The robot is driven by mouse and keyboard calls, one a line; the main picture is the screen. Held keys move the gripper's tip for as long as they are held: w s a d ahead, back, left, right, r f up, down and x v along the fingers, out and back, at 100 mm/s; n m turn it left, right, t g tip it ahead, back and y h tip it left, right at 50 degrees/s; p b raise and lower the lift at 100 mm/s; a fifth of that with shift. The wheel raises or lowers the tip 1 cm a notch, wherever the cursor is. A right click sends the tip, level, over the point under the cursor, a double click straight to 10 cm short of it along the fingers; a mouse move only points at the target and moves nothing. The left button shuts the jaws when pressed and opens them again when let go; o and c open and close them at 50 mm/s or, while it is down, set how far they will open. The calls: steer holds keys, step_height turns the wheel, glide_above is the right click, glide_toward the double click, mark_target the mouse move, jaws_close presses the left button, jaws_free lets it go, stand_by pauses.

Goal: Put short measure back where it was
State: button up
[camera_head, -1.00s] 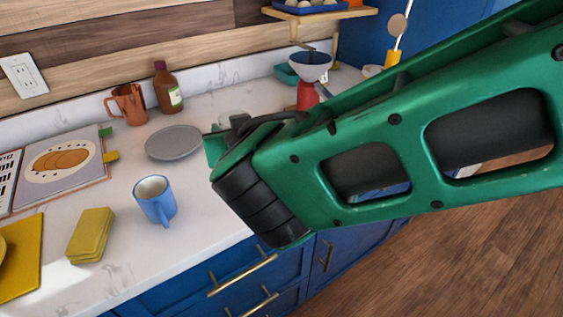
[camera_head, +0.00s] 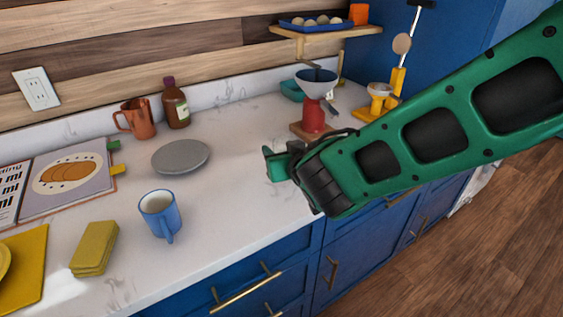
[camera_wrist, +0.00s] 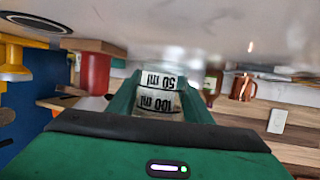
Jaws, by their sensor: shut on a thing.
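My gripper (camera_head: 280,163) is over the counter, right of the grey plate and in front of the red stand in the head view. In the wrist view my gripper (camera_wrist: 158,95) is shut on a small measure (camera_wrist: 158,102) with white bands marked 50 ml and 100 ml. The lettering shows upside down there. The measure sits between the two green fingers. In the head view the fingers and wrist hide it, and I cannot tell its distance from the counter.
The red stand (camera_head: 313,117) with a funnel and a yellow scale (camera_head: 380,100) stand at the back right. A grey plate (camera_head: 181,156), blue mug (camera_head: 159,213), copper jug (camera_head: 137,118), brown bottle (camera_head: 176,106), open book (camera_head: 50,200) and yellow sponges (camera_head: 94,246) are left. The front middle counter is clear.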

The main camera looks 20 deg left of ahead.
steer(key=shift+f, duration=1.85)
steer(key=shift+f, duration=0.15)
steer(key=o, duration=1.1)
steer(key=shift+s+r, duration=0.15)
steer(key=shift+r, duration=0.05)
steer(key=v, duration=1.1)
steer(key=shift+s+d+r, duration=0.15)
steer(key=shift+s+d, duration=0.1)
steer(key=shift+d, duration=0.05)
